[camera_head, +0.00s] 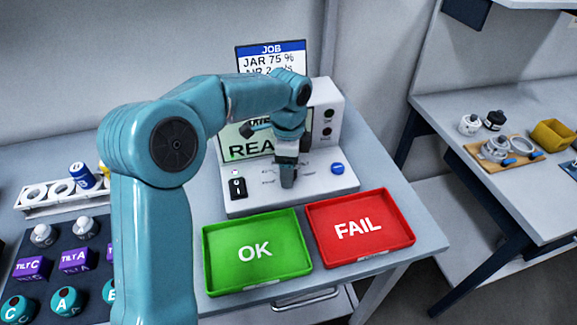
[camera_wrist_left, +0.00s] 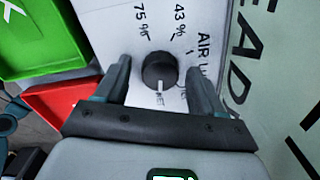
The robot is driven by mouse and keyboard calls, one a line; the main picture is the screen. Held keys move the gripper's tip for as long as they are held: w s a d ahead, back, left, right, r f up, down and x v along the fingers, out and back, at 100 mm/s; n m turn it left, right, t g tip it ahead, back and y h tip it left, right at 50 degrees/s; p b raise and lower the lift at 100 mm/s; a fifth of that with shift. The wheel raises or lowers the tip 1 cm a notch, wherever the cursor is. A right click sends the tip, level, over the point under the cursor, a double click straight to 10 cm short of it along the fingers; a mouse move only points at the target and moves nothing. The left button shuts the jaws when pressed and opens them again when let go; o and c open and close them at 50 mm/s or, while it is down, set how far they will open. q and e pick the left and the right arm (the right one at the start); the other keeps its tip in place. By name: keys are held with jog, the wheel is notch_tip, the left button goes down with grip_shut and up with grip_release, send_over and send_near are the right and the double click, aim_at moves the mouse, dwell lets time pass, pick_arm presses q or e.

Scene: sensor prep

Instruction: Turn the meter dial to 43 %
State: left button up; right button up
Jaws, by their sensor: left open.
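The meter dial (camera_wrist_left: 160,70) is a round black knob on a white panel in the left wrist view. Its white pointer mark faces the bottom of that picture, towards a partly hidden label that seems to read WET. The 43 % label (camera_wrist_left: 180,20) and 75 % label (camera_wrist_left: 141,20) are on its far side. My left gripper (camera_wrist_left: 158,75) is open, with one finger on each side of the dial; contact cannot be told. In the head view my left gripper (camera_head: 287,178) points down at the meter panel (camera_head: 320,182) and hides the dial. My right gripper is not in view.
A green OK tray (camera_head: 257,285) and a red FAIL tray (camera_head: 361,258) lie in front of the meter. The job card (camera_head: 270,47) reads JAR 75 % on top; its lower line is partly covered. A black switch (camera_head: 237,187) and blue button (camera_head: 337,168) flank the gripper.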

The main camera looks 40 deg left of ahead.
pick_arm(q)
jog(key=c, duration=1.1)
jog(key=shift+o, duration=0.2)
